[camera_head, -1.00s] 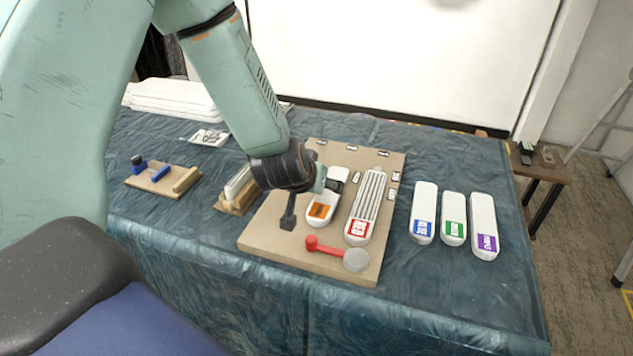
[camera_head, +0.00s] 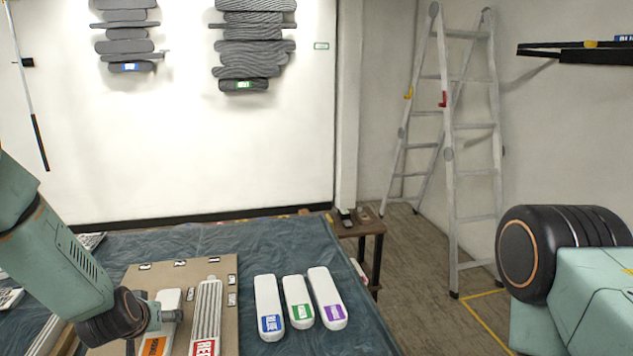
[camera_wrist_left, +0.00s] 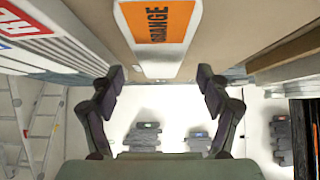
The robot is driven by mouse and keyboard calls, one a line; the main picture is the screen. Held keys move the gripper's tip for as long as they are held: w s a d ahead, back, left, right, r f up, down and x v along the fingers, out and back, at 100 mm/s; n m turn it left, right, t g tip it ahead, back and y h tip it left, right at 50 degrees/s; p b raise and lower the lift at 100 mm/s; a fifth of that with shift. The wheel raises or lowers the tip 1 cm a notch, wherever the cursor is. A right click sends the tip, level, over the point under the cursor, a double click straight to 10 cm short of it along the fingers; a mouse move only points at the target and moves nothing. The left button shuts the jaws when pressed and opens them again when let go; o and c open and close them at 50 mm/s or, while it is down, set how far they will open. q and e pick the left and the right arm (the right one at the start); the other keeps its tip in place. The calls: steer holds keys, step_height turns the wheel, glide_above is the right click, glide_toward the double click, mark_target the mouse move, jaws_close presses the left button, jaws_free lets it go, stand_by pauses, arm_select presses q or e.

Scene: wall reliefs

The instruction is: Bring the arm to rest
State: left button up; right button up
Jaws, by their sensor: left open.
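My left gripper (camera_wrist_left: 160,85) is open, its two dark fingers spread in the left wrist view with nothing between them. A white bar with an orange label (camera_wrist_left: 160,25) lies just beyond the fingertips, apart from them. In the head view my left arm reaches in from the left, its wrist beside the orange-labelled bar (camera_head: 158,345) on the tan board (camera_head: 135,285); the fingers there are mostly hidden or cut off. A ribbed white bar with a red label (camera_head: 207,315) lies to its right. Part of my right arm shows at right; its gripper is out of view.
White bars labelled blue (camera_head: 268,305), green (camera_head: 297,300) and purple (camera_head: 327,297) lie right of the board on the blue cloth (camera_head: 355,310). A small side table (camera_head: 360,228) and a stepladder (camera_head: 450,150) stand behind. Grey reliefs (camera_head: 252,40) hang on the white wall.

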arm_select(q)
steer(key=x, duration=0.3)
steer(key=shift+b, duration=0.3)
steer(key=shift+f, duration=0.35)
steer(key=shift+w+r, duration=0.1)
steer(key=shift+r, duration=0.15)
steer(key=shift+r, duration=0.1)
